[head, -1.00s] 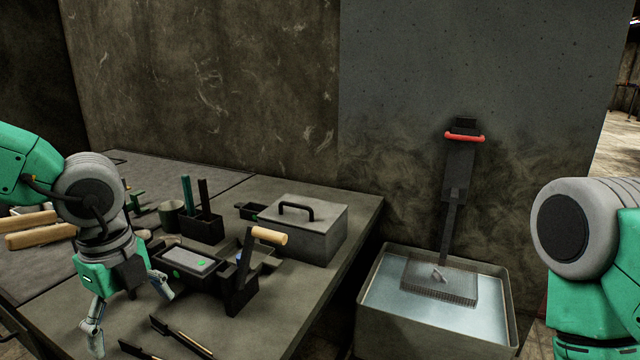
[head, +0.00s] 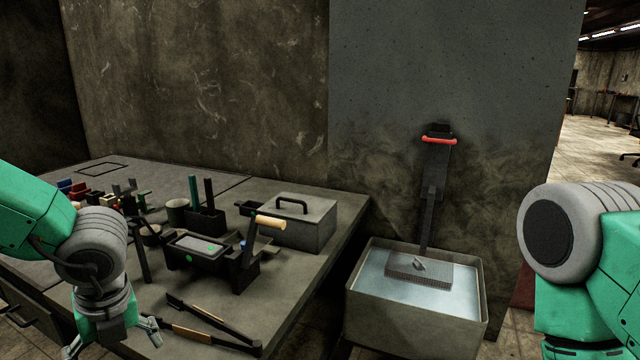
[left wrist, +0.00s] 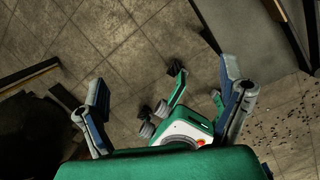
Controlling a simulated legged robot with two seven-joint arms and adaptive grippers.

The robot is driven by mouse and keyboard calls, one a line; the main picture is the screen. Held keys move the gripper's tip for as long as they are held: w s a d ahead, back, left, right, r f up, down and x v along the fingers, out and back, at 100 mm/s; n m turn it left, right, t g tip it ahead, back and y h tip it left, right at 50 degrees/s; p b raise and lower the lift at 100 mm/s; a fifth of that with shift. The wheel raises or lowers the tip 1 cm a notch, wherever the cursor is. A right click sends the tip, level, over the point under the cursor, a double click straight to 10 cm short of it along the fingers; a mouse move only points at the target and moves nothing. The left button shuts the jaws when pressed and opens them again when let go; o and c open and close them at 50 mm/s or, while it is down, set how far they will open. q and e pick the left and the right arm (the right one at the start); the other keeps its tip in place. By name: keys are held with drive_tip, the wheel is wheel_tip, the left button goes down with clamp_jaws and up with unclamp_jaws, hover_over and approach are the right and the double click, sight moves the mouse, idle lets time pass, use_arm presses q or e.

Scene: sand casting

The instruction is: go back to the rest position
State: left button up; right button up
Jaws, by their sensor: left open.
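My left gripper (head: 112,345) is at the lower left of the head view, in front of the workbench's near edge. Its two fingers are spread wide with nothing between them.
The workbench (head: 310,265) holds long tongs (head: 213,328), a dark mold with a grey block (head: 200,246), a lidded grey box (head: 300,225) and several tools. A water tank (head: 415,325) with a mesh basket (head: 420,270) stands right of the bench.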

use_arm(q)
drive_tip(key=s+a+f+m+t+y+p, duration=0.1)
drive_tip(key=s+f+m+p, duration=0.3)
drive_tip(key=m, duration=0.9)
drive_tip(key=s+f+m+t+y+p, duration=0.1)
drive_tip(key=s+f+m+t+p, duration=0.15)
drive_tip(key=f+m, duration=0.7)
drive_tip(key=s+d+m+g+h+p, duration=0.1)
drive_tip(key=s+d+m+g+h, duration=0.1)
drive_tip(key=s+m, duration=0.6)
drive_tip(key=s+d+m+g+h+p, duration=0.1)
drive_tip(key=s+d+m+h+p, duration=0.1)
drive_tip(key=s+m, duration=0.6)
drive_tip(key=m, duration=0.6)
drive_tip(key=shift+d+f+g+p, duration=0.2)
drive_tip(key=shift+d+g+p, duration=0.1)
drive_tip(key=shift+g, duration=0.05)
drive_tip(key=shift+m, duration=0.25)
